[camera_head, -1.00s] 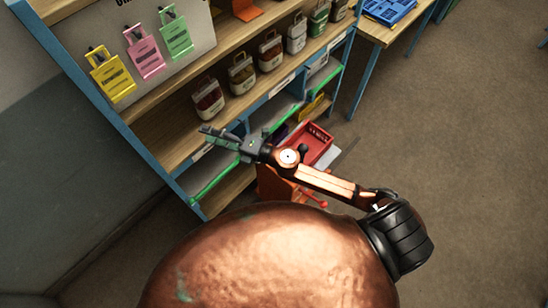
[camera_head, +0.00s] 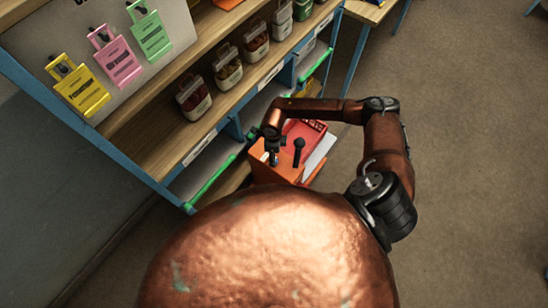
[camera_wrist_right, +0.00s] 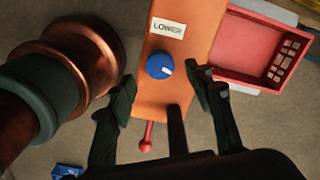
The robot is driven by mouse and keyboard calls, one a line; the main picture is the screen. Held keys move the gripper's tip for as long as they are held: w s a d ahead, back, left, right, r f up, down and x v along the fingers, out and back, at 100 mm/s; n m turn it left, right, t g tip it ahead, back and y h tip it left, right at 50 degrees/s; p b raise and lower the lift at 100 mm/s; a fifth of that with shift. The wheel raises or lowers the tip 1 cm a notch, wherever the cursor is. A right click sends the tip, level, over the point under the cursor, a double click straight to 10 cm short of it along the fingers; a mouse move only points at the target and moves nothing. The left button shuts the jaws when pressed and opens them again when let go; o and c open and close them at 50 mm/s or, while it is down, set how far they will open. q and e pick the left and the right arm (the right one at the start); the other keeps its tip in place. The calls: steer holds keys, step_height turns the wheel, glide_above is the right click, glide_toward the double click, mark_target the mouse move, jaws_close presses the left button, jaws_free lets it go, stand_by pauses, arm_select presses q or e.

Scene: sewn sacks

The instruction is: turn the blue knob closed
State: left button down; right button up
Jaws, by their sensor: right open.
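The blue knob (camera_wrist_right: 160,66) has a white mark on its rim and sits on an orange panel (camera_wrist_right: 190,25), below a white label that seems to read LOWER. My right gripper (camera_wrist_right: 162,86) is open and empty. Its two dark fingers stand left and right of the knob in the right wrist view, apart from it. In the head view my right gripper (camera_head: 272,150) points down over the orange box (camera_head: 288,174); the knob is mostly hidden there. My left gripper is not in view.
A red tray (camera_wrist_right: 240,45) lies beside the panel. A red ball-ended lever (camera_wrist_right: 146,145) sticks out below the knob. The shelf with a green rail (camera_head: 212,182) and small sacks (camera_head: 193,98) is close on the left.

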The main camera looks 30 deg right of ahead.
step_height(320, 180, down, 4)
steer(key=shift+w+d+r, duration=0.1)
steer(key=shift+w, duration=0.05)
steer(key=shift+f, duration=0.3)
steer(key=shift+c, duration=0.3)
steer(key=c, duration=1.1)
